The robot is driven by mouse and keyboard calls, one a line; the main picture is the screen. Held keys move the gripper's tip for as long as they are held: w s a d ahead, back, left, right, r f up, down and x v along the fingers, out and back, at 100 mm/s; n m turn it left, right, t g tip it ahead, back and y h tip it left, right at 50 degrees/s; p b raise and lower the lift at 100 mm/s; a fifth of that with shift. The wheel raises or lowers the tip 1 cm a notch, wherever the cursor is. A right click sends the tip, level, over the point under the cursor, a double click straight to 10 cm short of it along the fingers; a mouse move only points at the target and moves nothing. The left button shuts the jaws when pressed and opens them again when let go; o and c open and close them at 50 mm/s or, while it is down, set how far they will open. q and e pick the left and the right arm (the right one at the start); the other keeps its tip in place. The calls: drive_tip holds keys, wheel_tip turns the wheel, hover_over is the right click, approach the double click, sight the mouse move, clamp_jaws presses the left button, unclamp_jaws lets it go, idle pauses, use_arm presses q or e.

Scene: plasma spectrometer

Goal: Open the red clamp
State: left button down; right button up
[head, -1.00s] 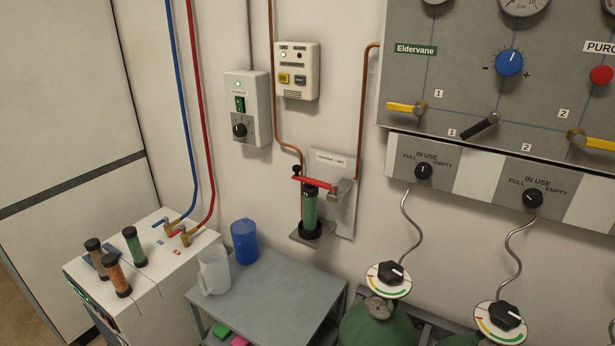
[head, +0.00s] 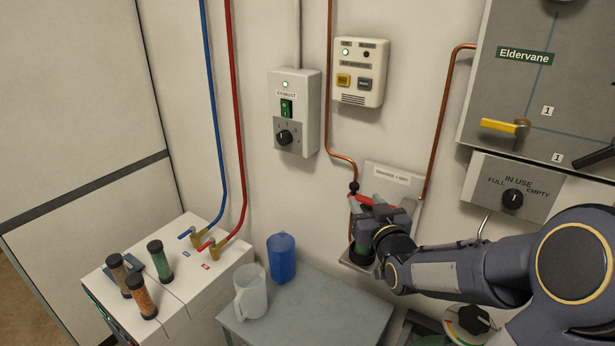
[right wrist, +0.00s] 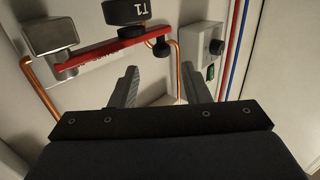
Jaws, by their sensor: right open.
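The red clamp is a red bar over a filter cartridge on a wall plate. In the head view a piece of the red clamp (head: 363,201) shows beside my right gripper (head: 376,208), which hides much of the clamp and cartridge. In the right wrist view the red clamp (right wrist: 112,48) runs from a metal block (right wrist: 50,33) to a black knob (right wrist: 160,48). A black cap marked T1 (right wrist: 127,12) shows above it. My right gripper (right wrist: 160,84) is open, with its fingers apart and nothing between them. The bar lies beyond the fingertips. My left gripper is not in view.
Copper pipes (head: 437,125) run up the wall around the plate. An exhaust switch box (head: 295,112) is on the wall to the left. Below stands a grey table (head: 315,310) with a blue jug (head: 282,257) and a clear jug (head: 250,292). Gas panel (head: 530,90) at right.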

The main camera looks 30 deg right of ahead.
sight(356, 187)
drive_tip(key=shift+w, duration=0.45)
drive_tip(key=shift+w+r, duration=0.15)
drive_tip(key=shift+w, duration=0.2)
drive_tip(key=p+x, duration=0.1)
drive_tip(key=x, duration=0.5)
drive_tip(key=shift+w+d+p, duration=0.2)
drive_tip(key=shift+w+p, duration=0.15)
clamp_jaws()
